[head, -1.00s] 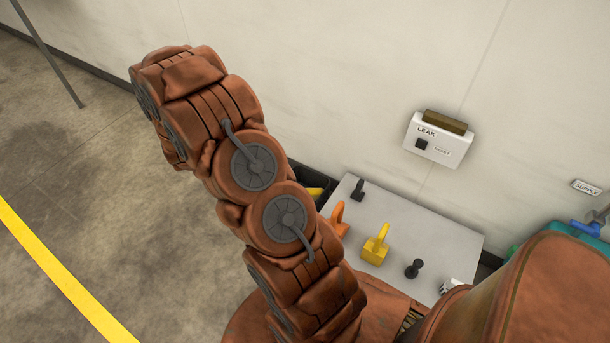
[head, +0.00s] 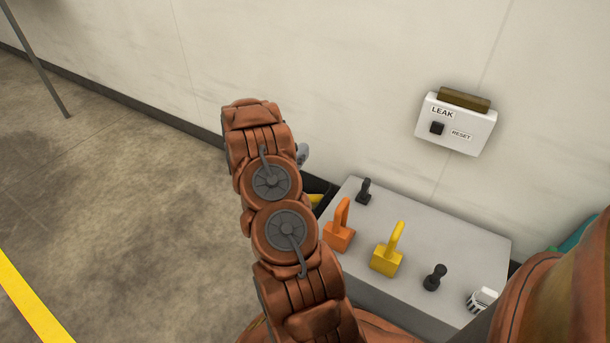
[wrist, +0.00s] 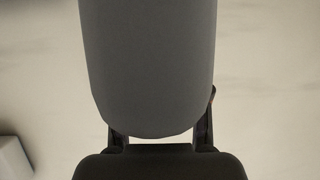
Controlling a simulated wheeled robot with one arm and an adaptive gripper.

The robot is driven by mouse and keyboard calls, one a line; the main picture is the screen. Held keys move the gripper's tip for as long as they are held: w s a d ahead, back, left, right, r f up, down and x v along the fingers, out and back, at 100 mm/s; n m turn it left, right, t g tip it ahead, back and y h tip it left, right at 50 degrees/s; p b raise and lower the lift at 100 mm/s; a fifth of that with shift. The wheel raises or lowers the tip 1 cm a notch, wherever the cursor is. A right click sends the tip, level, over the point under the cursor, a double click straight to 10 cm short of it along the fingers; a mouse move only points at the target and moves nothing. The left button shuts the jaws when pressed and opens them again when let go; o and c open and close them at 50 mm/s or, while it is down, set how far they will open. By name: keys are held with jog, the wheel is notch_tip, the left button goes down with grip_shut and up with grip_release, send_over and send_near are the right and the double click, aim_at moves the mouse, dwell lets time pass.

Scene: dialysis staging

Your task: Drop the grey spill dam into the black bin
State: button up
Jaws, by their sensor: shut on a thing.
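The grey spill dam (wrist: 150,65) fills the upper middle of the wrist view as a large, smooth, rounded grey body. My gripper (wrist: 160,138) is shut on it, with a dark finger showing at each side of its lower end. In the head view my arm hides the gripper; a small grey piece (head: 302,154) shows beside the arm, and I cannot tell whether it is the dam or the gripper. The black bin (head: 322,188) stands by the wall, mostly hidden behind my arm, with something yellow at its near side.
A white LEAK box (head: 456,122) is on the wall.

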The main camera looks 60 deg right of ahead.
jog(key=s+d+f+b, duration=0.1)
jog(key=f+b, duration=0.1)
jog(key=f, duration=0.2)
jog(key=s+d+f+m+g+b, duration=0.1)
jog(key=s+f+b, duration=0.1)
jog(key=f, duration=0.3)
jog(key=shift+d+f+b, duration=0.15)
jog(key=shift+f+b, duration=0.15)
jog(key=shift+b, duration=0.35)
jog(key=shift+s, duration=0.1)
jog(key=o, duration=1.3)
jog(key=shift+r, duration=0.1)
jog(key=v, duration=1.2)
